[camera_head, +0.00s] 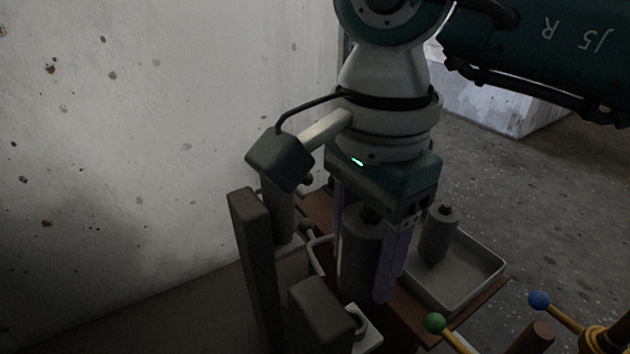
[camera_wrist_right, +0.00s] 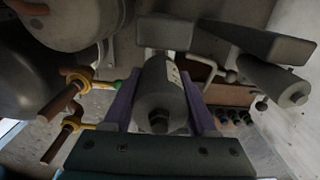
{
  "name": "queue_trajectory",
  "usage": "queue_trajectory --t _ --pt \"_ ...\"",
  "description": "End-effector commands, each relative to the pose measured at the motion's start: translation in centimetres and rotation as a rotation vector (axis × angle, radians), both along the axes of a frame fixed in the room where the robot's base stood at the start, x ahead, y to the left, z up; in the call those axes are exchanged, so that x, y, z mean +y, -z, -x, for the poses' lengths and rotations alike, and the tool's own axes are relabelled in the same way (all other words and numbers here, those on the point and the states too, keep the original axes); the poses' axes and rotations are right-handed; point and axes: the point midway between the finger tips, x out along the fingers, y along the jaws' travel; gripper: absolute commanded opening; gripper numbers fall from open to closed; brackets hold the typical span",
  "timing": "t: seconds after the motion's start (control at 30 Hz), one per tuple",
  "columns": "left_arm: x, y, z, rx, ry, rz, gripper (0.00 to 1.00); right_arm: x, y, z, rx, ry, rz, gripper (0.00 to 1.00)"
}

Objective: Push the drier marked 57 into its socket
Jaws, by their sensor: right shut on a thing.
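My right gripper (camera_head: 364,284) points down with its two purple fingers on either side of a dark grey cylindrical drier (camera_head: 361,252) and is shut on it. In the right wrist view the drier (camera_wrist_right: 160,97) lies between the fingers, with a knob on its near end. A pale label shows on its side, but its number is too small to read. A pale block (camera_head: 367,326) stands just beyond the drier's lower end; I cannot tell whether they touch or whether it is the socket. My left gripper is not in view.
Another grey cylinder (camera_head: 439,236) stands in a shallow grey tray (camera_head: 489,277) at the right. A tall dark post (camera_head: 254,265) and a shorter block (camera_head: 320,312) stand close on the left. Valve handles with green (camera_head: 434,322) and blue (camera_head: 539,301) knobs are at lower right.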

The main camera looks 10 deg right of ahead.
Motion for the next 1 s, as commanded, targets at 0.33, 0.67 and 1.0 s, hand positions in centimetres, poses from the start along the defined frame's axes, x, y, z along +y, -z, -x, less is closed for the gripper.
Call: queue_trajectory --t 0.33,0.67,1.0 --pt "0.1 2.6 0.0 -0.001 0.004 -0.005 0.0 0.0 3.2 0.0 0.0 0.001 -0.001 0.0" --pt "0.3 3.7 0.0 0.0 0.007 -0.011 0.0 0.0 4.5 0.0 -0.002 -0.001 -0.001 0.0" --pt "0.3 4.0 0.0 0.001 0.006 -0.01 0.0 0.1 4.8 0.0 -0.001 0.0 0.0 0.0"
